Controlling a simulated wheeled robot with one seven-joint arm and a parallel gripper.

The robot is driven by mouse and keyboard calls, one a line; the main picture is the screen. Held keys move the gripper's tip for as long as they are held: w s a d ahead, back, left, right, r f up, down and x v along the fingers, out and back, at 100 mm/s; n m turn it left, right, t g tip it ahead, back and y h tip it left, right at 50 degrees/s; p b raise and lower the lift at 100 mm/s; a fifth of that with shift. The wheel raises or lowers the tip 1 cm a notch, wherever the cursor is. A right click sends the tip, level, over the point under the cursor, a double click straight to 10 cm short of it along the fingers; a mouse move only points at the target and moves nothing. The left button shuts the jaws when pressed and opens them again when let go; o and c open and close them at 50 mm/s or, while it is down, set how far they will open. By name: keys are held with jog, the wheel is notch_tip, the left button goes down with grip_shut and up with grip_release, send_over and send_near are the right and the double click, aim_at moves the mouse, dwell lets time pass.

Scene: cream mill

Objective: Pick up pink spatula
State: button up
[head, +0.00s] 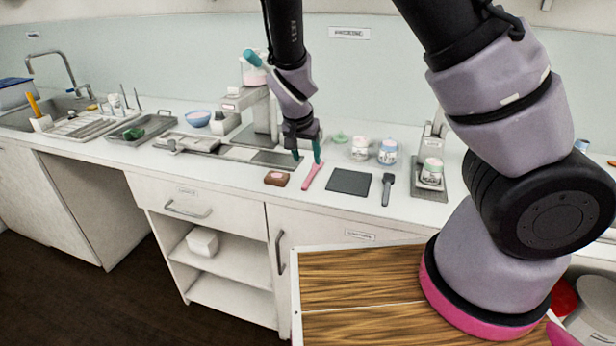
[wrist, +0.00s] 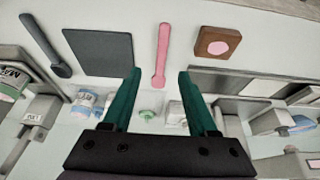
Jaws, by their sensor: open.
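The pink spatula (head: 311,177) lies flat on the white counter, its handle pointing toward the front edge. My gripper (head: 307,155) is above the counter at the spatula's far end, with its teal fingers apart and nothing between them. In the wrist view the spatula (wrist: 161,55) lies upright in the picture, with its rounded end lined up with the gap between the open fingertips (wrist: 160,73). I cannot tell the exact height of the fingertips above it.
A brown block with a pink top (head: 276,178) lies left of the spatula. A dark square mat (head: 349,181) and a dark brush-like tool (head: 388,189) lie right. Jars (head: 388,151) stand behind, with a metal machine base (head: 275,158) to the left.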

aim_at(309, 177)
jog(key=x, duration=0.8)
jog(key=shift+s+a+f, duration=0.1)
jog(key=shift+a+f, duration=0.05)
jog(key=shift+a, duration=0.05)
grip_shut()
